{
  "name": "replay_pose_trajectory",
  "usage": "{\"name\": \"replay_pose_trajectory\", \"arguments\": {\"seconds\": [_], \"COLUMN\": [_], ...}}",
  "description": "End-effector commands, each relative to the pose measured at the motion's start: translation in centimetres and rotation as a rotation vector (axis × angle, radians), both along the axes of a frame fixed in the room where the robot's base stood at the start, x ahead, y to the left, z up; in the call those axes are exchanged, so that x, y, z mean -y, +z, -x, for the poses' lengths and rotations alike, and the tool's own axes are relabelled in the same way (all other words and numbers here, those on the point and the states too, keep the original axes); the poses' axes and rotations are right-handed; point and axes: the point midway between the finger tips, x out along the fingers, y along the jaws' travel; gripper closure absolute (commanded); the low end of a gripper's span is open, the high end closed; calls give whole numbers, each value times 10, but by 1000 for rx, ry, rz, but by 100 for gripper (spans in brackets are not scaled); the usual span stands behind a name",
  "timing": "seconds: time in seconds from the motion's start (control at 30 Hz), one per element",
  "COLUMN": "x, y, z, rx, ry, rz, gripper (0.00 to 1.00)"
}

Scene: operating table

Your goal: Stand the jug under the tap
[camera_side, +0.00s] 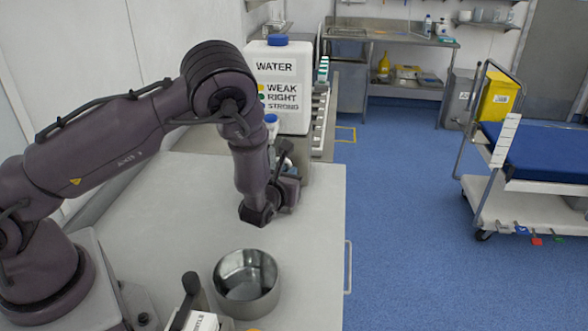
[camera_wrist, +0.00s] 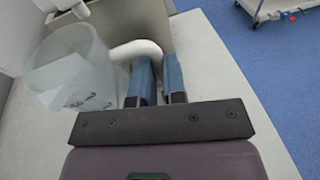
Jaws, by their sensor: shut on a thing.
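The jug (camera_wrist: 75,72) is clear, with dark markings low on its wall and a white curved handle (camera_wrist: 140,48). It shows at the left in the wrist view. My gripper (camera_wrist: 160,75) is shut on the handle, with its two blue fingers around it. In the side view my gripper (camera_side: 287,185) is over the far part of the table, and my arm hides most of the jug. A white tap (camera_wrist: 72,7) shows at the top left of the wrist view, just beyond the jug's rim. The white water container (camera_side: 280,85) stands behind my gripper.
A steel bowl (camera_side: 246,284) sits on the near part of the worktop (camera_side: 180,215). A grey-beige block (camera_wrist: 135,22) stands just beyond the jug. The worktop between bowl and gripper is clear. A trolley with a blue top (camera_side: 545,155) stands apart on the right.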

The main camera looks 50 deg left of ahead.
Motion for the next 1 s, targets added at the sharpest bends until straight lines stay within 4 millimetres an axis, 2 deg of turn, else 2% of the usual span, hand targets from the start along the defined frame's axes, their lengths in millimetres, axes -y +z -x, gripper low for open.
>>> {"name": "replay_pose_trajectory", "arguments": {"seconds": [0.23, 0.43, 0.53, 0.93, 0.97, 1.0], "x": [-14, -33, -31, -31, -31, -31], "y": [0, 0, -13, -18, -19, -18], "z": [-19, -47, -45, -45, -45, -45], "rx": [2, 2, -3, -1, -1, -1], "ry": [2, 2, 0, 0, 0, 0], "rz": [-1, -2, -1, -1, 0, 0], "gripper": [100, 100, 100, 100, 86, 77]}}
